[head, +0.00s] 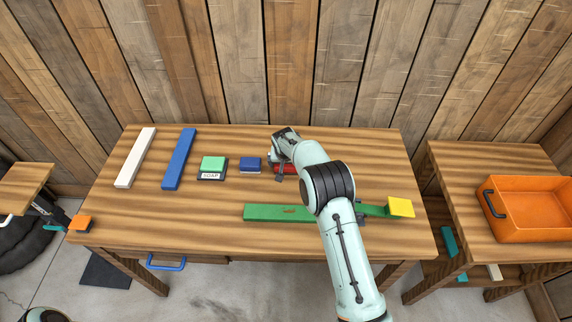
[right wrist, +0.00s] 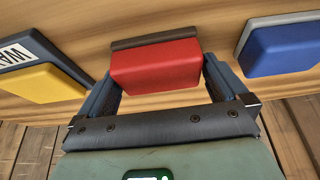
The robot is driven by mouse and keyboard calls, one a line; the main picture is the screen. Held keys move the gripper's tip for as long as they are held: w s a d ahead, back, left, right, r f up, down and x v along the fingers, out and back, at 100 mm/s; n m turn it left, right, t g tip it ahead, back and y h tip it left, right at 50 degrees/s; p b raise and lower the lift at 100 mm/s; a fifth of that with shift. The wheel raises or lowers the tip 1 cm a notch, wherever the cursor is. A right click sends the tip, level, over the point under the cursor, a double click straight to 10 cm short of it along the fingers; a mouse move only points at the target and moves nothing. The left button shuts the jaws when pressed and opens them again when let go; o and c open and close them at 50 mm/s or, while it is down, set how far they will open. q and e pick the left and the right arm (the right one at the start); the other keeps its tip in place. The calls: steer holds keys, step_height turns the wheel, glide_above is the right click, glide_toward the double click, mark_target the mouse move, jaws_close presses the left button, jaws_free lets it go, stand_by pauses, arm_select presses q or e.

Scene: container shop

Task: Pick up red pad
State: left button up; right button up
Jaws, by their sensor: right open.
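The red pad (head: 284,168) lies on the wooden table, mostly hidden behind my right gripper (head: 278,172) in the head view. In the right wrist view the red pad (right wrist: 155,66) is a block with a dark brownish strip along its far edge. My right gripper (right wrist: 158,80) is open, with one finger on each side of the pad's near part. The fingers reach to about the pad's sides. I cannot tell whether they touch it. My left gripper is not in view.
A blue pad (head: 250,164) and a green pad labelled SOAP (head: 212,164) lie to the left. A labelled yellow pad (right wrist: 45,84) lies on the other side. An orange crate (head: 530,228) stands right.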

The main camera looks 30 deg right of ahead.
steer(key=shift+f, duration=0.15)
steer(key=shift+s, duration=0.1)
steer(key=c, duration=0.7)
steer(key=shift+c, duration=0.2)
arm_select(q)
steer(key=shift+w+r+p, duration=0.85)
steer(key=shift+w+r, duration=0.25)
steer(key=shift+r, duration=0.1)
arm_select(e)
step_height(320, 180, up, 20)
